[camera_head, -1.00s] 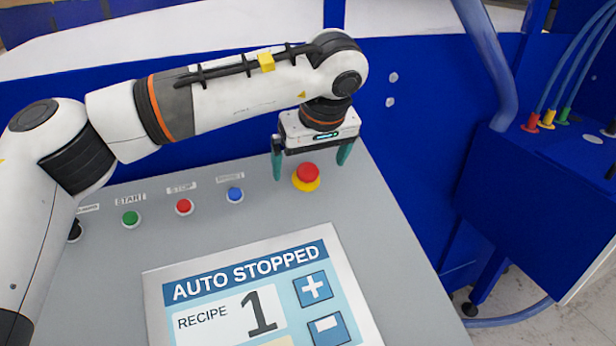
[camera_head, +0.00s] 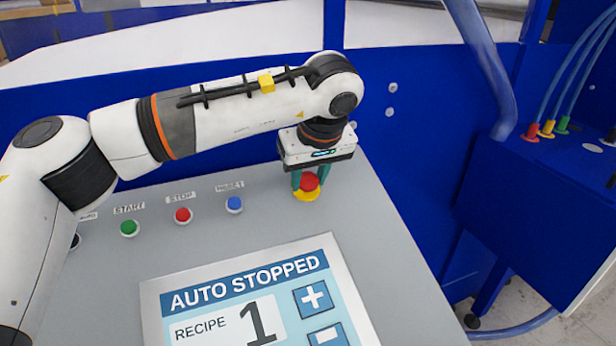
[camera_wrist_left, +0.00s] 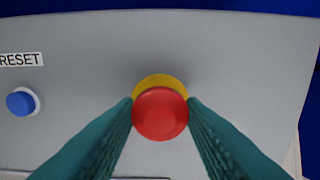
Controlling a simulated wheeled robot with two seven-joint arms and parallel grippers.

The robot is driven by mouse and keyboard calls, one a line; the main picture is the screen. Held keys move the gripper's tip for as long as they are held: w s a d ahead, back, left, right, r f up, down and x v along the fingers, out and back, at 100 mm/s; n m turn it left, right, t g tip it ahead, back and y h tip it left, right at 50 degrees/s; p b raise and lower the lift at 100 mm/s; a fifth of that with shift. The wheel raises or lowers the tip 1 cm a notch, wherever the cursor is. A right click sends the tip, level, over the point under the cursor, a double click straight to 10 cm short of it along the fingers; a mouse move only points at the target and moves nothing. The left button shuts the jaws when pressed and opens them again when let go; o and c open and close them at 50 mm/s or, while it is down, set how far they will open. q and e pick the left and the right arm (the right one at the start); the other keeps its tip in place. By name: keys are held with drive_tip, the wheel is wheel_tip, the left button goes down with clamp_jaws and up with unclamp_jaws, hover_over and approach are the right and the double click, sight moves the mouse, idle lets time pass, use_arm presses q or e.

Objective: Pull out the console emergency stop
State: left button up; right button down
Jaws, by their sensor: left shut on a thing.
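The console emergency stop (camera_head: 309,183) is a red mushroom button on a yellow base (camera_head: 306,195), at the upper right of the grey console top. My left gripper (camera_head: 310,181) points down over it with its teal fingers closed on either side of the red head. The left wrist view shows the red head (camera_wrist_left: 160,114) between the two fingertips (camera_wrist_left: 160,106), with the yellow base behind it. My right gripper is in neither view.
The grey console (camera_head: 370,240) also carries a green START button (camera_head: 130,228), a red STOP button (camera_head: 183,216) and a blue RESET button (camera_head: 234,204). A screen (camera_head: 240,275) reading AUTO STOPPED lies in front. A blue box (camera_head: 535,200) with hoses stands right.

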use_arm(q)
drive_tip(key=shift+c, duration=0.5)
drive_tip(key=shift+r, duration=0.4)
drive_tip(key=o, duration=1.2)
drive_tip(key=shift+s+d, duration=0.1)
drive_tip(key=shift+s, duration=0.1)
drive_tip(key=o, duration=0.8)
drive_tip(key=shift+w+f, duration=0.1)
drive_tip(key=p+v, duration=0.4)
drive_tip(key=v, duration=0.3)
drive_tip(key=shift+f, duration=0.1)
